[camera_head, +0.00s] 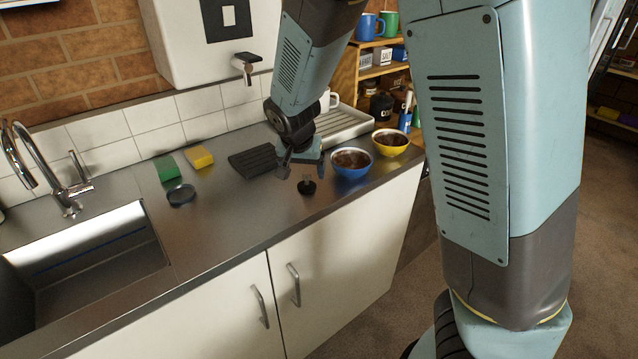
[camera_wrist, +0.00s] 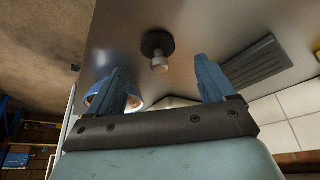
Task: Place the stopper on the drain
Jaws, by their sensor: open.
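The stopper, a small black disc with a pale metal knob on top, stands upright on the steel counter (camera_head: 225,222). It shows in the head view (camera_head: 307,187) and in the wrist view (camera_wrist: 157,45). My gripper (camera_head: 302,170) is open and empty just above it. In the wrist view my gripper (camera_wrist: 161,66) has its two blue fingers spread wide, with the stopper's knob beyond and between their tips, apparently not touched. The sink (camera_head: 95,262) is at the left in the head view. Its drain is not visible; the basin floor is mostly hidden.
A blue bowl (camera_head: 351,173) stands close right of the stopper, with a yellow bowl (camera_head: 391,152) beyond. A black ribbed mat (camera_head: 252,161) lies behind left. A dark round dish (camera_head: 181,195), green block (camera_head: 166,168) and yellow sponge (camera_head: 199,157) lie toward the sink. The tap (camera_head: 62,190) rises behind it.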

